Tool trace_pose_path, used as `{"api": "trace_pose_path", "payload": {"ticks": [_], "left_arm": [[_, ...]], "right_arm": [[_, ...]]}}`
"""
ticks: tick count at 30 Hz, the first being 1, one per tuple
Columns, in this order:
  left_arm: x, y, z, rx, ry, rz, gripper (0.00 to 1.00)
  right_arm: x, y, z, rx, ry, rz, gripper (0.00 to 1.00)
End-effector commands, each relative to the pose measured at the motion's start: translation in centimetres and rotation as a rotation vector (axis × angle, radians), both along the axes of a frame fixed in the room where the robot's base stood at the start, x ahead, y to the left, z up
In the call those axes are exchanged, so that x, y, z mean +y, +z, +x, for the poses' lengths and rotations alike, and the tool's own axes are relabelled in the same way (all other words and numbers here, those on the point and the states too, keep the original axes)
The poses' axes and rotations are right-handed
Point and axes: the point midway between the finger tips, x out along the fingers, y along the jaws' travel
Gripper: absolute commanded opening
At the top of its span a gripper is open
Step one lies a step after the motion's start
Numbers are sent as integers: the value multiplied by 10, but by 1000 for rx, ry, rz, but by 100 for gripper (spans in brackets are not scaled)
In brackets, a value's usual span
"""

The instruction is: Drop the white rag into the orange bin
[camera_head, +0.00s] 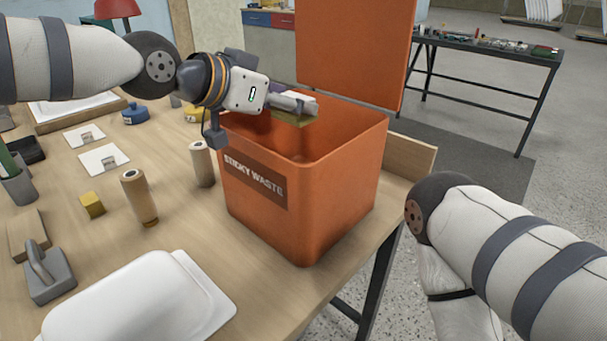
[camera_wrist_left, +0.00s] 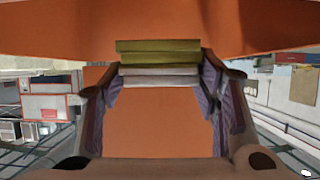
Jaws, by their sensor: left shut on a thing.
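My left gripper (camera_head: 292,103) is over the open mouth of the orange bin (camera_head: 340,190), which is labelled "STICKY WASTE". It is shut on a folded cloth bundle, the white rag (camera_wrist_left: 160,74), with pale layers and olive-green layers (camera_wrist_left: 158,51) against them. I cannot tell whether the olive layers are part of the rag or a separate piece. The bundle is held between both fingers above the bin's inside. The bin's orange lid (camera_head: 355,45) stands open at the back. My right arm shows at the right, but its gripper is out of view.
The wooden table (camera_head: 190,235) holds a white tub shell (camera_head: 140,305) in front and two pale rolls (camera_head: 138,195) left of the bin. A yellow block (camera_head: 92,204) and a grey-handled tool (camera_head: 45,275) lie at left. A dark bench (camera_head: 490,50) stands behind, right.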

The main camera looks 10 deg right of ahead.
Motion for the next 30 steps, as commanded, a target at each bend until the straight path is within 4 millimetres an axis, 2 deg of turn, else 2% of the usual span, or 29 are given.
{"api": "trace_pose_path", "payload": {"ticks": [4, 5, 7, 8, 19, 30], "left_arm": [[0, 1, 0, -1, 0, 0, 29], [0, 1, 0, -1, 0, 0, 60], [0, 1, 0, -1, 0, 0, 76], [0, 1, 0, -1, 0, 0, 79], [5, 5, -3, -3, 1, -1, 79], [74, 45, -49, -1, 1, -3, 79]], "right_arm": [[0, 0, 0, -1, 0, 0, 0], [0, 0, 0, -1, 0, 0, 0], [0, 0, 0, -1, 0, 0, 0], [0, 0, 0, -1, 0, 0, 0], [0, 0, 0, -1, 0, 0, 0], [0, 0, 0, -1, 0, 0, 0]]}}
